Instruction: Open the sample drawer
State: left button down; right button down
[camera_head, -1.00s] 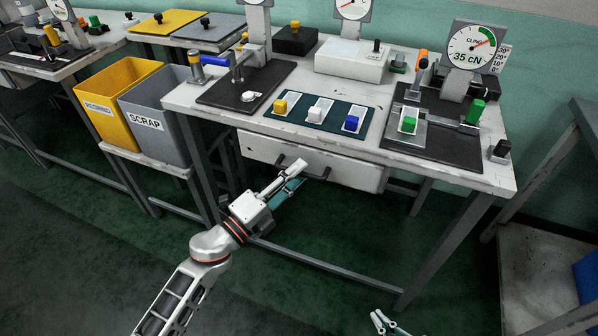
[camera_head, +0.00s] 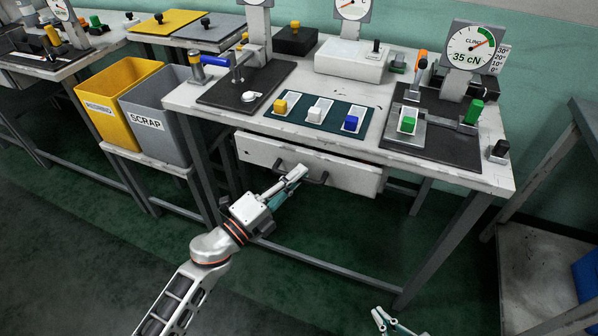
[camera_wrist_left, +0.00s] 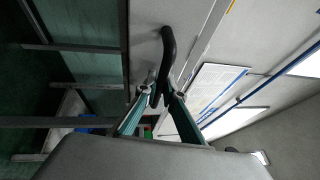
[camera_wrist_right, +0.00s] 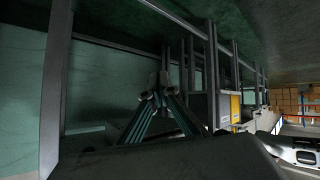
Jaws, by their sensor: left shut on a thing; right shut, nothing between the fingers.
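The sample drawer (camera_head: 350,177) is a white-fronted drawer under the front edge of the workbench. Its front stands slightly out, with a thin dark gap along its top. A dark bar handle (camera_head: 320,181) is on its front; my gripper hides part of it. My left gripper (camera_head: 299,171) is shut on the handle. In the left wrist view the black curved handle (camera_wrist_left: 168,48) runs down between the fingertips (camera_wrist_left: 157,95). My right gripper (camera_head: 379,316) is low at the bottom of the head view, shut and empty, apart from the bench; its fingertips meet in the right wrist view (camera_wrist_right: 157,98).
The white bench top (camera_head: 290,140) carries a dark green mat (camera_head: 330,128) with yellow, white and blue blocks, and gauge stations on both sides. A yellow bin (camera_head: 112,95) and a grey scrap bin (camera_head: 155,125) stand left. Floor before the drawer is clear.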

pick_arm(q)
jog(key=s+a, duration=0.5)
jog(key=s, duration=0.6)
jog(key=s+a+p, duration=0.1)
jog(key=s+a, duration=0.4)
jog(key=s, duration=0.6)
jog(key=shift+a+p, duration=0.3)
pick_arm(e)
jog(key=shift+s+d+f, duration=0.2)
jog(key=shift+s+d, duration=0.05)
jog(key=shift+s, duration=0.2)
pick_arm(q)
jog(key=c, duration=2.1)
grip_release()
jog(key=shift+c, duration=0.2)
pick_arm(e)
jog(key=shift+w+a+r, duration=0.1)
jog(key=shift+w+r, duration=0.05)
pick_arm(q)
jog(key=v, duration=1.2)
